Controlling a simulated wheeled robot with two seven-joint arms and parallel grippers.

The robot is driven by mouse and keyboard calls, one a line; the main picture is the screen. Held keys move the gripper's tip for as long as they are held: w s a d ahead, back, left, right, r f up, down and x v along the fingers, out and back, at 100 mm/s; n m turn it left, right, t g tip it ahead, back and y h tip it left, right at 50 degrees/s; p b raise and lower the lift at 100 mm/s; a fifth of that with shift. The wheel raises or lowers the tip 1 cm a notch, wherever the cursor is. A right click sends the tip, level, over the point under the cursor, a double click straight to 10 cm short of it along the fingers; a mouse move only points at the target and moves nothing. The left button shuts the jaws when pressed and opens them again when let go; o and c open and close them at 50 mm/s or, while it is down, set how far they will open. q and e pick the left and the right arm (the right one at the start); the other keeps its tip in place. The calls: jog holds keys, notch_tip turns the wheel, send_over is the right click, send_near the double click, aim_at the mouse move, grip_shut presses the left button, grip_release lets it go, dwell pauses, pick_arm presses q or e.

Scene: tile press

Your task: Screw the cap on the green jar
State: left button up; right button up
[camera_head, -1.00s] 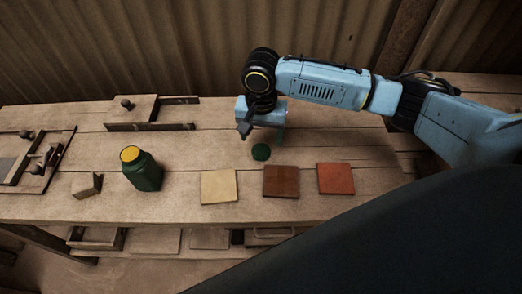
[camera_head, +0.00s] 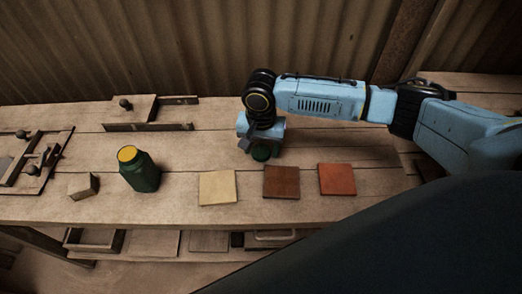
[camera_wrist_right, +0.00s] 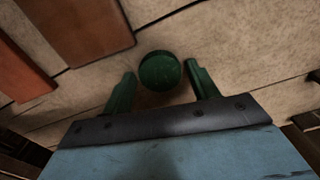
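The green jar (camera_head: 143,174) stands upright on the left part of the bench, with a yellow top face (camera_head: 127,154). The green cap (camera_head: 261,153) lies on the bench right of the jar, behind the tiles. My right gripper (camera_head: 261,150) is low over the cap, partly hiding it in the head view. In the right wrist view the cap (camera_wrist_right: 160,70) sits between and slightly beyond the fingertips of the open right gripper (camera_wrist_right: 160,80), with a gap on each side. My left gripper is not in view.
A cream tile (camera_head: 217,187), a brown tile (camera_head: 281,182) and a red tile (camera_head: 337,179) lie in front of the cap. A small wooden block (camera_head: 83,186) stands left of the jar. Wooden fixtures with knobs (camera_head: 135,112) are at the back left. The bench between jar and cap is clear.

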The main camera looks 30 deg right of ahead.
aim_at(261, 150)
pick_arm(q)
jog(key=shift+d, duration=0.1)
pick_arm(e)
jog(key=c, duration=0.7)
jog(key=shift+r, duration=0.55)
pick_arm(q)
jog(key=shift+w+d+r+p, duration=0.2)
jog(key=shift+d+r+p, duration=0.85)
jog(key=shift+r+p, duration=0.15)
pick_arm(e)
notch_tip(261, 150, up, 9)
jog(key=shift+f, duration=0.1)
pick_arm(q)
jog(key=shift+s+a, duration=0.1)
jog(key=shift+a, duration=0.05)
